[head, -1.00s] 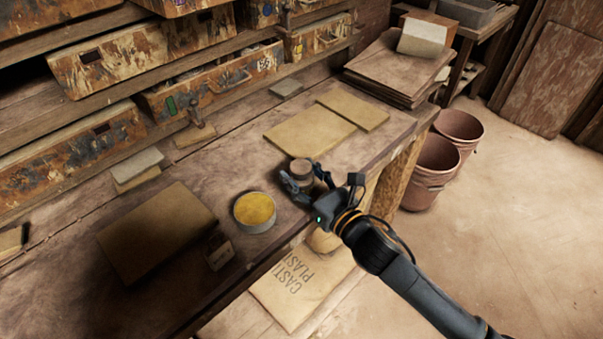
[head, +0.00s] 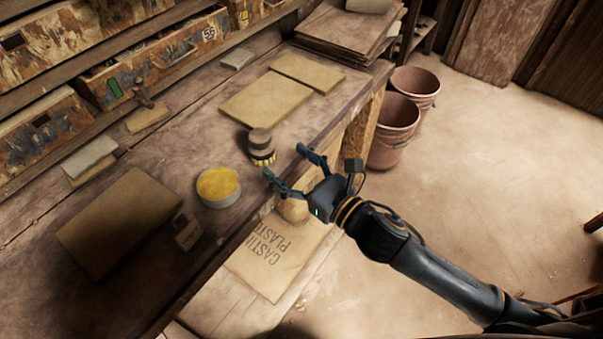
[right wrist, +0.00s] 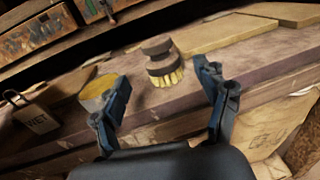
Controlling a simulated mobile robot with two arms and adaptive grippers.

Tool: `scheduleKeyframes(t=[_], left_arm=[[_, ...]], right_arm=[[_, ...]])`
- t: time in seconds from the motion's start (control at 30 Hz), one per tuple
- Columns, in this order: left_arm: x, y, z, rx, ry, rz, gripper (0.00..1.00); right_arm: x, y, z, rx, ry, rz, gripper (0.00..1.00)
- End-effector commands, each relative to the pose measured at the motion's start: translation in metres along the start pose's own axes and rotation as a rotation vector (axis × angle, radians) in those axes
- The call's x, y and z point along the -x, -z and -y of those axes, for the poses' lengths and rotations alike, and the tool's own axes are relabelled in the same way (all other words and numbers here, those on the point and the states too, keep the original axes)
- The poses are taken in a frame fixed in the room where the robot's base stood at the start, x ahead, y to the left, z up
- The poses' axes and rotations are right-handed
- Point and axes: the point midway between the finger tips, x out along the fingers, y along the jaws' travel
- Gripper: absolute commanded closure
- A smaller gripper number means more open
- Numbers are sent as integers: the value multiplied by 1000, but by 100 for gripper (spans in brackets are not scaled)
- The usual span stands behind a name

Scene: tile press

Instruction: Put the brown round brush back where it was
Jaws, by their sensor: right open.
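The brown round brush (head: 260,145) stands upright on the workbench (head: 165,185), bristles down, near the front edge. It has a dark round top and a ring of yellow bristles. It also shows in the right wrist view (right wrist: 162,62), beyond the fingers and between them in the picture. My right gripper (head: 288,163) is open and empty, at the bench's front edge, apart from the brush. Its spread fingers show in the right wrist view (right wrist: 163,95). My left gripper is not in the frames.
A round tin with yellow contents (head: 218,186) stands left of the brush. A flat tan board (head: 120,222) and a small tag (head: 186,231) lie further left. Tan tiles (head: 265,106) lie behind the brush. Drawers (head: 150,60) line the back. Buckets (head: 394,130) stand right.

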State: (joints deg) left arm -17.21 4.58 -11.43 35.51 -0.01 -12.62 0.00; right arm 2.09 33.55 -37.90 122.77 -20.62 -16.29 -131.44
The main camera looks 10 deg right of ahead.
Motion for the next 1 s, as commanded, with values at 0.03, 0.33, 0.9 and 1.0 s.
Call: scheduleKeyframes(t=[0.03,0.33,0.9,1.0], left_arm=[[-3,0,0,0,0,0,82],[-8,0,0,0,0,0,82],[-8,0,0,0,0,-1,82],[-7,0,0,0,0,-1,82]], right_arm=[[11,2,-1,0,-2,-3,26],[39,0,0,-1,-2,1,26],[41,161,83,-653,297,-197,26],[67,249,112,-1017,504,-245,26]])
